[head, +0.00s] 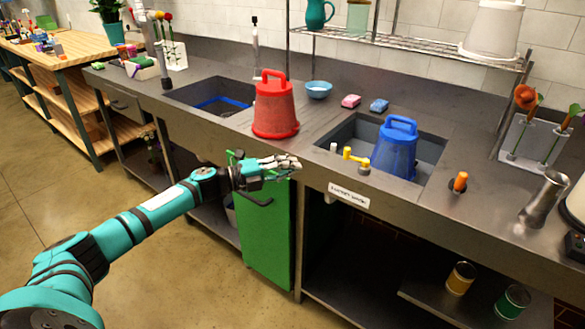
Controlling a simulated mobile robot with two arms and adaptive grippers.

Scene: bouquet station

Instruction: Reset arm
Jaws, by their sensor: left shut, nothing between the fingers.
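My left arm comes in from the lower left, and its left gripper (285,163) is shut and empty. It is at the counter's front edge, above the green cabinet door (268,235) and in front of the red bucket (275,108). My right gripper is not in view.
A blue bucket (396,150) stands in the right sink, with a yellow-handled tap (355,157) at its front. A second sink (213,97) lies left. A blue bowl (318,89) and pink sponge (350,101) sit behind. A flower rack (530,140) stands right. The floor at left is clear.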

